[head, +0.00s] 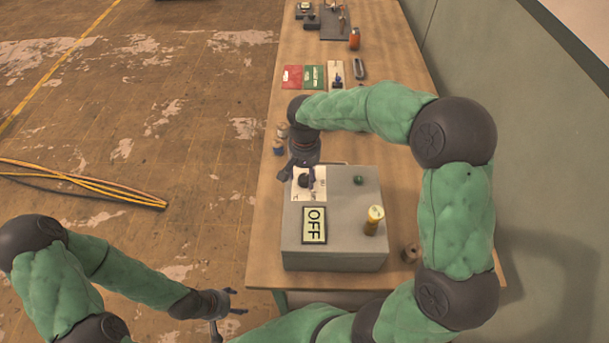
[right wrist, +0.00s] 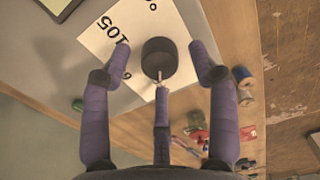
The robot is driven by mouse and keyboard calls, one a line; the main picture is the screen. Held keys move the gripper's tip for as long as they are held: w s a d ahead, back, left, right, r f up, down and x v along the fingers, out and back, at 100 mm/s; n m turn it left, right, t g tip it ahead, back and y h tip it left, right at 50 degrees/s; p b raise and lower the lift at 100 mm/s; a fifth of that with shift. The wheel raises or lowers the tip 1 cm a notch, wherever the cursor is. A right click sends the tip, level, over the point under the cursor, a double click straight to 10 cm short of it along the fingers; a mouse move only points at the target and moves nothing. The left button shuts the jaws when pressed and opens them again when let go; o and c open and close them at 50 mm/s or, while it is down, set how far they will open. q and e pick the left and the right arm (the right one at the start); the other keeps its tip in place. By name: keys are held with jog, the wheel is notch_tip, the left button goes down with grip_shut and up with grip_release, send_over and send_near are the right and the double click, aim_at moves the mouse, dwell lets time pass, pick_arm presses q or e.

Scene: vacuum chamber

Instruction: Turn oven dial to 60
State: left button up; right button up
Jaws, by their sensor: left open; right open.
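The oven is a grey box (head: 336,256) on the bench, with a display (head: 314,225) reading OFF. Its dark round dial (right wrist: 159,58) sits on a white paper scale (right wrist: 103,37) where 105 can be read. In the head view the dial (head: 306,181) is partly covered by my right gripper (head: 304,172). In the right wrist view my right gripper (right wrist: 160,75) is open, its fingers around the dial with gaps on both sides. My left gripper (head: 226,303) is open and empty, low at the front, left of the bench edge.
A green button (head: 359,180) and a yellow cylinder (head: 374,219) stand on the oven top. A small brown cylinder (head: 411,252) is right of the oven. Yellow cables (head: 90,183) lie on the floor.

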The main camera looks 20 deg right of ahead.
jog(key=shift+f, duration=0.35)
jog(key=c, duration=1.1)
jog(key=shift+c, duration=0.2)
jog(key=shift+m, duration=0.3)
jog(key=m+b, duration=0.1)
jog(key=m, duration=0.4)
jog(key=m+b, duration=0.1)
jog(key=m, duration=0.5)
